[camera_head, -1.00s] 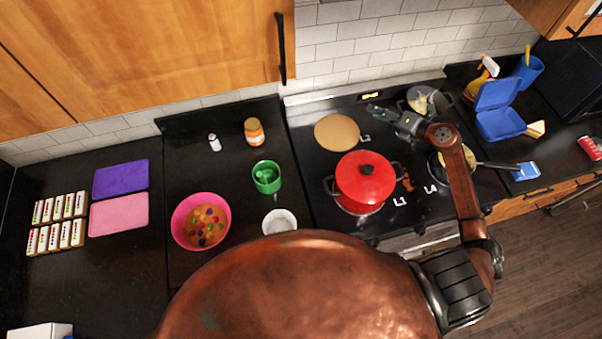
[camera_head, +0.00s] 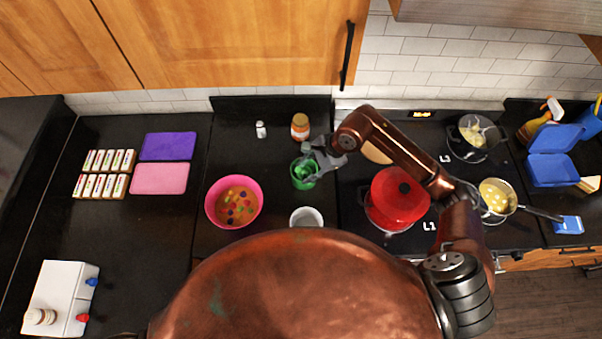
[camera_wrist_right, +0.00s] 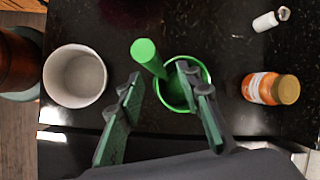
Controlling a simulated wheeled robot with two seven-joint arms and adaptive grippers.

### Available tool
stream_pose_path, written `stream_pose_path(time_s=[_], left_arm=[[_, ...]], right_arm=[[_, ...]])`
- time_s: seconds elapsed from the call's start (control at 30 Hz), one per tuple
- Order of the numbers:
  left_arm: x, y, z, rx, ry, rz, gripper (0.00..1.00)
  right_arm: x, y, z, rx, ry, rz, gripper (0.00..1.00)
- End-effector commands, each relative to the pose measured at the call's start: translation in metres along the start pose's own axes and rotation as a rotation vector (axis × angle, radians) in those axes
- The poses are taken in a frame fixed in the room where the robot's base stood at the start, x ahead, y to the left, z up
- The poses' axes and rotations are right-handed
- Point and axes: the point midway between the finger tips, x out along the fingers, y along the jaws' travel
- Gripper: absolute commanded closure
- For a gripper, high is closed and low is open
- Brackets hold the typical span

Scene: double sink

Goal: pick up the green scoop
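The cup (camera_head: 300,184) stands on the dark counter left of the stove in the head view, partly covered by my right gripper. My right gripper (camera_head: 309,171) is at the cup. In the wrist view its two fingers (camera_wrist_right: 160,76) are spread, one left of the cup and one over its opening, with the scoop handle beyond and between their tips. Whether they touch it I cannot tell. My left gripper is not in view.
A white cup (camera_wrist_right: 75,75) and an orange-labelled jar (camera_wrist_right: 268,88) flank the green cup. A pink bowl (camera_head: 216,208) stands to its left and a red pot (camera_head: 388,205) on the stove to its right. A small white shaker (camera_head: 261,130) stands behind.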

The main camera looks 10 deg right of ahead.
Motion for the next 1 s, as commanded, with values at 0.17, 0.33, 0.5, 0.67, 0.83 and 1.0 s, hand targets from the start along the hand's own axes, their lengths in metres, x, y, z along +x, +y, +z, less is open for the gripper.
stream_pose_path(time_s=[0.17,0.33,0.5,0.67,0.83,1.0], left_arm=[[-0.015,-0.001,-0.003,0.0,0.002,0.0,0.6],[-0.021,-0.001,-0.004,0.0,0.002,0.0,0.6],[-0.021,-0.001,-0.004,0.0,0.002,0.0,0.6],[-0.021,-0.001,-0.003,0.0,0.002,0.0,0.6],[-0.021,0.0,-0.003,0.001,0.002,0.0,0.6],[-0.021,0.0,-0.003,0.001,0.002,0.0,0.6]], right_arm=[[0.021,0.001,-0.001,0.007,-0.005,0.004,0.67],[0.044,0.0,-0.004,0.006,-0.004,0.0,0.67],[0.051,0.0,-0.004,0.004,-0.002,-0.002,0.67],[0.051,0.0,-0.005,0.004,-0.001,-0.002,0.69],[0.051,0.0,-0.005,0.005,-0.002,-0.002,0.8],[0.051,0.0,-0.004,0.005,-0.002,-0.002,0.92]])
